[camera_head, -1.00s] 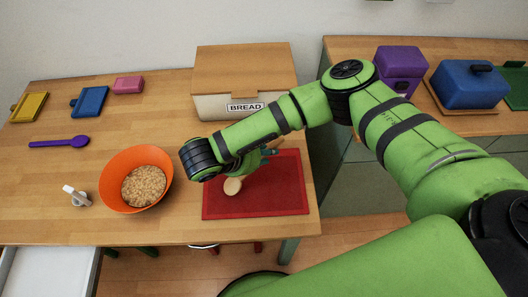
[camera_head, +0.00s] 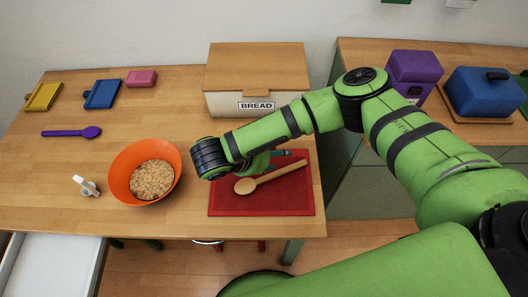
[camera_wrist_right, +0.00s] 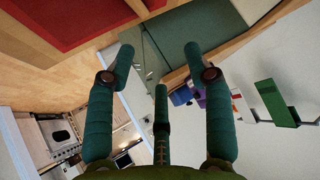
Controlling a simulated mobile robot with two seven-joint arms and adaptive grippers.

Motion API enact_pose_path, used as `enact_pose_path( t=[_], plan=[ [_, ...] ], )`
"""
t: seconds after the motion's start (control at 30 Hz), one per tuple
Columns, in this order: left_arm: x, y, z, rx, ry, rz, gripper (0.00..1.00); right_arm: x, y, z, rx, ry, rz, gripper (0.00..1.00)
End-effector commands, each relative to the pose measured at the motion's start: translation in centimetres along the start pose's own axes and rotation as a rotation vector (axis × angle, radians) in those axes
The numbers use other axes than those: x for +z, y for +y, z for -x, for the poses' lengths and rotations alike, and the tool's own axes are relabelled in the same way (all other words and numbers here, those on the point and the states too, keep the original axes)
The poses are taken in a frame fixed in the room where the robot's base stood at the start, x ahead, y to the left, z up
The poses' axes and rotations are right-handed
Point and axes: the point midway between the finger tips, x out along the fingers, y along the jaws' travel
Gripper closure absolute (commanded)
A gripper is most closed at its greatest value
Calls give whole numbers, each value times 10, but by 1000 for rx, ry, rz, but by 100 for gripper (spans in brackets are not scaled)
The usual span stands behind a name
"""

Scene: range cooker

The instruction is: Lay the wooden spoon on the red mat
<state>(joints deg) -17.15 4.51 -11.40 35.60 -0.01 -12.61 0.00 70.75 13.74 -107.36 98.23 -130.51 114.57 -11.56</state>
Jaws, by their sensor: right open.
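The wooden spoon (camera_head: 271,178) lies slantwise on the red mat (camera_head: 240,205), its bowl toward the left and its handle toward the upper right. The mat lies at the table's front right corner. My right gripper (camera_head: 287,156) is open and empty, just behind the spoon and over the rear part of the mat in the head view. Its spread fingers (camera_wrist_right: 161,62) hold nothing in the right wrist view, where part of the red mat (camera_wrist_right: 65,22) shows at upper left. My left gripper is not in view.
An orange bowl of grain (camera_head: 120,178) stands left of the mat. The bread box (camera_head: 225,102) stands behind it. A purple spoon (camera_head: 70,132), a white clip-like item (camera_head: 87,186) and small boards are farther left. A counter with purple (camera_head: 414,68) and blue (camera_head: 483,90) containers is at right.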

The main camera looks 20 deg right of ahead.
Motion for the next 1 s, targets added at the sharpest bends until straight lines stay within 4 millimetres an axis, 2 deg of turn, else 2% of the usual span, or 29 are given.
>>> enact_pose_path(
  t=[0.17, 0.4, 0.6, 0.77, 1.0],
  plan=[
    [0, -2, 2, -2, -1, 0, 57, -1, -3, 29, -9, -1, -1, 48],
    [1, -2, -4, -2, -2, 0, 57, 0, -2, 81, -8, 0, 0, 48],
    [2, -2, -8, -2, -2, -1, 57, 0, -1, 110, -3, 0, -1, 48],
    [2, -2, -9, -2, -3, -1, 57, -1, 0, 120, -1, 1, -1, 48],
    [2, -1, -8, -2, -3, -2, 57, -1, 0, 121, 1, 0, -1, 48]
  ],
)
